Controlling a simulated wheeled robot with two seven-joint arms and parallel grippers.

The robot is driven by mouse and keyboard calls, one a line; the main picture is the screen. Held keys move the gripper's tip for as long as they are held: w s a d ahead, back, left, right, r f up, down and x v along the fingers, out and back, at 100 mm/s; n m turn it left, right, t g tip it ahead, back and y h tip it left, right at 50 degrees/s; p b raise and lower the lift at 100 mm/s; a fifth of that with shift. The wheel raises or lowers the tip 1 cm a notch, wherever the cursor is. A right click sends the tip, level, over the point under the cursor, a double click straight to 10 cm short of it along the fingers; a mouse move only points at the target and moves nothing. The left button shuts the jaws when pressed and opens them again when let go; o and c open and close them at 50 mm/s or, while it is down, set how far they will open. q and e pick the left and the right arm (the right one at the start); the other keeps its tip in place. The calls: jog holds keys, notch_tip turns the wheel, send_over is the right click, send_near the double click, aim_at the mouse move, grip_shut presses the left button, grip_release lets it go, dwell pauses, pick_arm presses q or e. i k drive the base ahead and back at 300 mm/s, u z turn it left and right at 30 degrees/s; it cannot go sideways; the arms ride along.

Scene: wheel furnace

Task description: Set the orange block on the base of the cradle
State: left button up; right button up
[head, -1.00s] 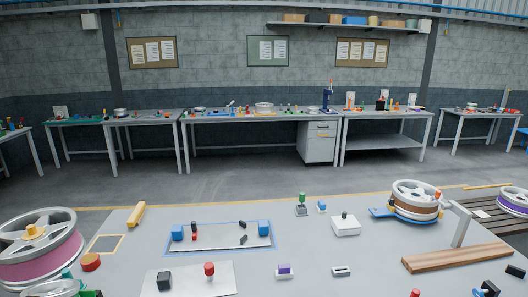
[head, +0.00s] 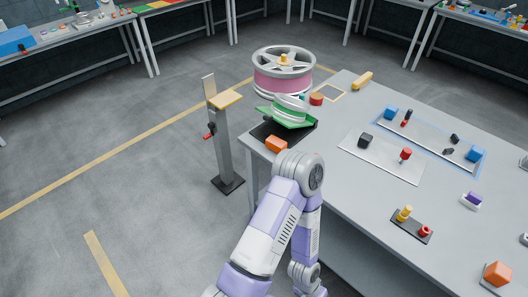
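An orange block (head: 277,145) lies at the left corner of the grey table, at the front edge of a dark base plate (head: 262,131). On that plate stands a green cradle-like holder (head: 287,119) with a small grey-and-green wheel (head: 291,103) in it. I cannot tell whether the block touches the plate. A second orange block (head: 498,273) sits near the lower right edge of the view. One of my arms rises from the bottom and folds back down, its elbow in front of the table corner. Neither gripper shows.
A large pink-banded wheel (head: 283,77) stands behind the holder. A grey post (head: 221,135) with a red handle and wooden top stands on the floor at the left. White plates (head: 375,165) with small parts and a dark tray (head: 411,226) occupy the table's right side.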

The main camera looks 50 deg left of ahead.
aim_at(276, 144)
jog(key=u, duration=0.8)
jog(key=i, duration=0.3)
jog(key=u, duration=1.5)
jog(key=i, duration=1.15)
